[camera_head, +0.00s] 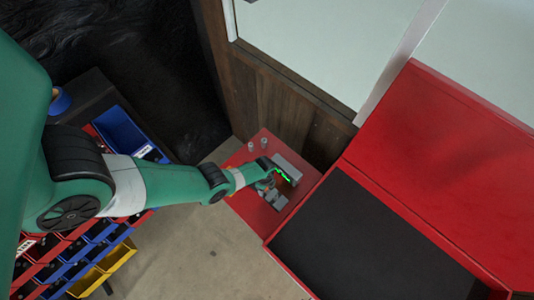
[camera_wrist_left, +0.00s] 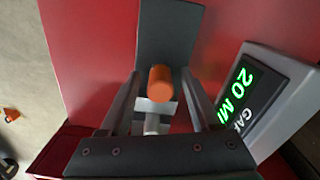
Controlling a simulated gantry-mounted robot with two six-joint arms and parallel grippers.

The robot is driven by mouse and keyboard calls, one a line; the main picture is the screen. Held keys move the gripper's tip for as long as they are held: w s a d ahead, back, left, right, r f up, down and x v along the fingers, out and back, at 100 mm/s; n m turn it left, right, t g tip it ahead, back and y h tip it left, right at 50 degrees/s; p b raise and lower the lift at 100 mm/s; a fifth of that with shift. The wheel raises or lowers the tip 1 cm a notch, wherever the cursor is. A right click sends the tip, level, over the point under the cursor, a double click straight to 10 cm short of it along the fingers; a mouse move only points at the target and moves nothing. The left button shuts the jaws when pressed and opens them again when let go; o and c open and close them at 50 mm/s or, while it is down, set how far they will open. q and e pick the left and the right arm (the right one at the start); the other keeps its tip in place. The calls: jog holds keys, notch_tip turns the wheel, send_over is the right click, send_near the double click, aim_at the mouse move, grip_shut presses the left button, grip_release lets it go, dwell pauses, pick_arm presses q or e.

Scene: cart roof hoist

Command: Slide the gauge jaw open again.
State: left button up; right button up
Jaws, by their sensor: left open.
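The gauge (camera_head: 287,166) is a grey body on the red panel, with a green lit display. In the left wrist view the display (camera_wrist_left: 240,95) reads "20 MI", with the rest cut off, above the letters "GA". An orange cylindrical knob (camera_wrist_left: 160,83) stands on a pale metal piece, in front of a dark grey plate (camera_wrist_left: 170,32) that may be part of the jaw. My left gripper (camera_wrist_left: 160,90) is open with its fingers on either side of the knob. Whether they touch it cannot be told. In the head view my left gripper (camera_head: 270,180) partly hides the gauge. My right gripper is not in view.
A red case (camera_head: 445,150) with a black inside (camera_head: 370,240) lies at the right. A rack of coloured bins (camera_head: 115,255) stands at the left. A wooden wall (camera_head: 285,105) rises behind.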

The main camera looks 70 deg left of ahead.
pick_arm(q)
jog(key=shift+r, duration=0.1)
grip_shut()
dwell(1.3)
